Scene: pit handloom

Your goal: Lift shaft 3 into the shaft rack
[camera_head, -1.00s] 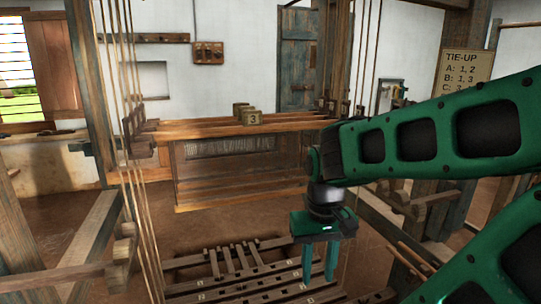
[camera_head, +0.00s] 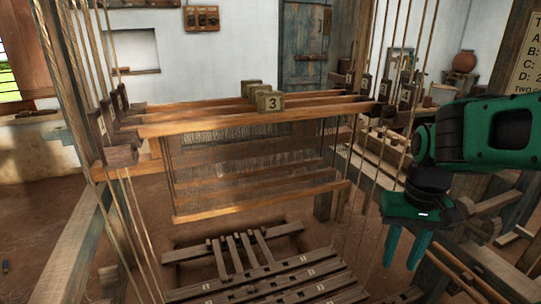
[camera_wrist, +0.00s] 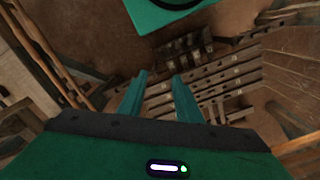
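Shaft 3 (camera_head: 200,127) is the nearest of several wooden shafts hanging side by side in the loom. A wooden block marked "3" (camera_head: 269,102) stands at the middle of its top bar. Its heddles and lower bar hang below. My gripper (camera_head: 404,254) is to the right of the shafts and lower than their top bars, pointing down, apart from them. In the wrist view its two green fingers (camera_wrist: 158,90) are spread with nothing between them. I cannot tell which part of the place is the shaft rack.
Dark wooden treadles (camera_head: 270,278) lie low in front of the loom and also show in the wrist view (camera_wrist: 205,85). Cords (camera_head: 80,110) hang on the left, and more hang on the right near my arm. A tie-up sign (camera_head: 527,60) is at the right edge.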

